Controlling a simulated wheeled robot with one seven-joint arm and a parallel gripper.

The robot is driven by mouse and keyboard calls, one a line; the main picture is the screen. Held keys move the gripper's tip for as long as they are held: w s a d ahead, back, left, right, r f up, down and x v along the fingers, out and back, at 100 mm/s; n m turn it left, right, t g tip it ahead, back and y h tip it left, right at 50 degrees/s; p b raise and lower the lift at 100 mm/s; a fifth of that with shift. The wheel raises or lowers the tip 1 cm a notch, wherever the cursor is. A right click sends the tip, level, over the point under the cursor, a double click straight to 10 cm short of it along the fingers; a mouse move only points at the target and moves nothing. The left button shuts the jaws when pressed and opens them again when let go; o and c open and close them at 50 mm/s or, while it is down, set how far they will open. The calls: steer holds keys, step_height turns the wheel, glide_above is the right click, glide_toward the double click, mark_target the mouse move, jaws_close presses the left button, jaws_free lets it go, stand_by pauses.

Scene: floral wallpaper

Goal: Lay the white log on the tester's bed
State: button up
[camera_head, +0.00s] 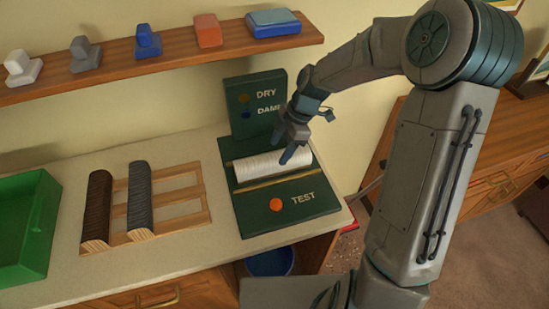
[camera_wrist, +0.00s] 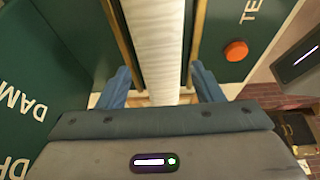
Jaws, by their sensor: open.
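The white log (camera_head: 271,166) lies lengthwise on the bed of the green tester (camera_head: 250,208), in front of its upright panel marked DRY and DAMP. In the wrist view the white log (camera_wrist: 158,50) lies between two brass-coloured rails. My gripper (camera_head: 290,146) is over the right part of the log. In the wrist view the blue fingers of my gripper (camera_wrist: 160,88) are apart, one on each side of the log, with a gap to it. Whether the fingertips touch the bed is hidden.
A dark brown log (camera_head: 98,205) and a grey log (camera_head: 139,200) lie on a wooden rack (camera_head: 180,190) left of the tester. A green bin (camera_head: 40,235) stands at the far left. An orange button (camera_head: 276,204) is on the tester's front. A shelf (camera_head: 120,53) with several blocks hangs above.

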steer(key=v, duration=0.6)
steer(key=s+d+r+m+t+h, duration=0.2)
steer(key=s+d+r+m, duration=0.2)
steer(key=s+m, duration=0.6)
steer(key=s+d+r+m+t+h, duration=0.2)
steer(key=s+d+r+m, duration=0.2)
steer(key=s+m, duration=0.6)
steer(key=shift+s+d+r+m+t, duration=0.2)
steer(key=shift+s+d+m+t, duration=0.1)
steer(key=shift+d+m, duration=0.35)
stand_by(0.7)
